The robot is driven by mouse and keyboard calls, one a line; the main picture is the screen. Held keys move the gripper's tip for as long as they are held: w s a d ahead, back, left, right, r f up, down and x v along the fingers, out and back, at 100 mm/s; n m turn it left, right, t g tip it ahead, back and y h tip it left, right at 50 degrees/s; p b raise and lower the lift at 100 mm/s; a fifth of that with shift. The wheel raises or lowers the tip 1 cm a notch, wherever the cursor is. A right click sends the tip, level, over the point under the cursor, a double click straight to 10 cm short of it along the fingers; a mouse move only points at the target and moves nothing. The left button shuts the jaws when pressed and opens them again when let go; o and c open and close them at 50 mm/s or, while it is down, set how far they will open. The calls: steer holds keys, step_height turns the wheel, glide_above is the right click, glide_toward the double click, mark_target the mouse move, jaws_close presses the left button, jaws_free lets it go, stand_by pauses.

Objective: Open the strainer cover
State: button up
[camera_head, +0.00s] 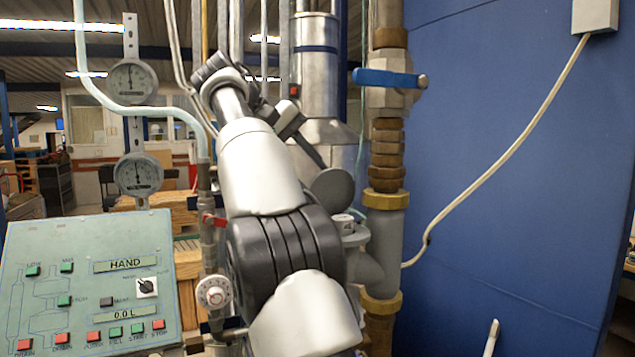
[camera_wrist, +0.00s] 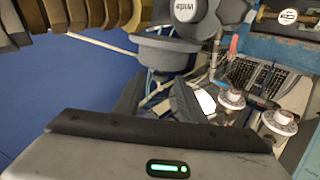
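A grey pipe body (camera_head: 378,262) with brass nuts stands right of my arm in the head view, with a side branch toward my arm. A round dark-grey disc (camera_head: 333,188) stands above the branch; it looks like the strainer cover, but I cannot tell if it is closed. My gripper (camera_head: 321,164) points down toward the disc from the upper left, partly hidden by my arm. In the wrist view, its two dark fingers (camera_wrist: 156,86) are spread with nothing visible between them. A dark-grey round part (camera_wrist: 165,46) lies just beyond the fingertips; contact cannot be told.
A blue-handled valve (camera_head: 388,78) sits above the brass fittings (camera_head: 387,155). A blue wall (camera_head: 500,220) with a white cable is on the right. A green control panel (camera_head: 90,280) and two round gauges (camera_head: 138,175) are on the left. A red-handled valve (camera_head: 213,219) is beside my arm.

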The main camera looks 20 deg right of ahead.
steer(key=s+a, duration=0.2)
steer(key=a, duration=1)
steer(key=shift+d, duration=0.1)
steer(key=shift+c, duration=0.5)
